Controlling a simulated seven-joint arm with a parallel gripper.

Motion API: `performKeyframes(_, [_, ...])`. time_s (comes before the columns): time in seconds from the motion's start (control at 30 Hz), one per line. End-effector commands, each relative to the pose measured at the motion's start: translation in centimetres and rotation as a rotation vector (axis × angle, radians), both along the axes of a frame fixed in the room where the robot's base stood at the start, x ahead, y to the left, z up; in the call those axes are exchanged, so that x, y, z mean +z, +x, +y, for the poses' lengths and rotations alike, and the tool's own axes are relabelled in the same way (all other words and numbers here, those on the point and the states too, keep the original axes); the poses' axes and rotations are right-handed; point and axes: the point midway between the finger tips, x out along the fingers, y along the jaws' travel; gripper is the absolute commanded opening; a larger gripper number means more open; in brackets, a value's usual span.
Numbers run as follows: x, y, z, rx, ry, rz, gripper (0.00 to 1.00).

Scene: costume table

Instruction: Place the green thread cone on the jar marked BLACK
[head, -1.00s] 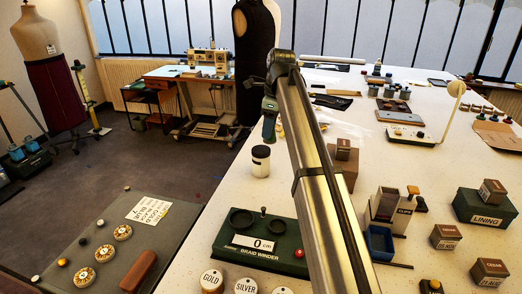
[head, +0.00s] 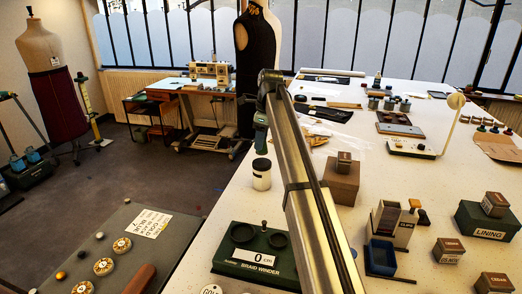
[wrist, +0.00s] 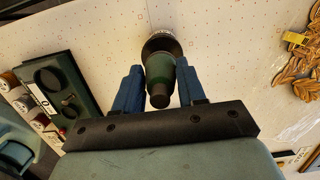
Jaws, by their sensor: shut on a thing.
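My gripper (wrist: 160,90) has blue fingers, shut on the green thread cone (wrist: 159,70), whose narrow dark end points toward the wrist camera. In the head view my gripper (head: 261,138) hangs just above a white jar with a black top (head: 262,176). No BLACK marking is readable on this jar.
The green braid winder (head: 257,256) stands in front of the jar. A brown box (head: 342,182) stands to its right. A jar marked GOLD (head: 210,290) is cut off at the bottom edge.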

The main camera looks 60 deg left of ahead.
Motion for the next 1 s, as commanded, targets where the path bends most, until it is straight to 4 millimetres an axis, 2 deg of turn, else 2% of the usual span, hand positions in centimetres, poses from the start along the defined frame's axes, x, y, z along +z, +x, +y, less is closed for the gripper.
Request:
performKeyframes(0.37, [-3.7,0.0,-0.1,0.000,0.000,0.000,0.10])
performKeyframes(0.77, [-4.1,0.0,0.0,0.000,0.000,0.000,0.10])
performKeyframes(0.8, [-4.0,0.0,0.0,0.000,0.001,-0.001,0.44])
performKeyframes(1.0, [-4.0,0.0,0.0,0.000,0.000,0.000,0.63])
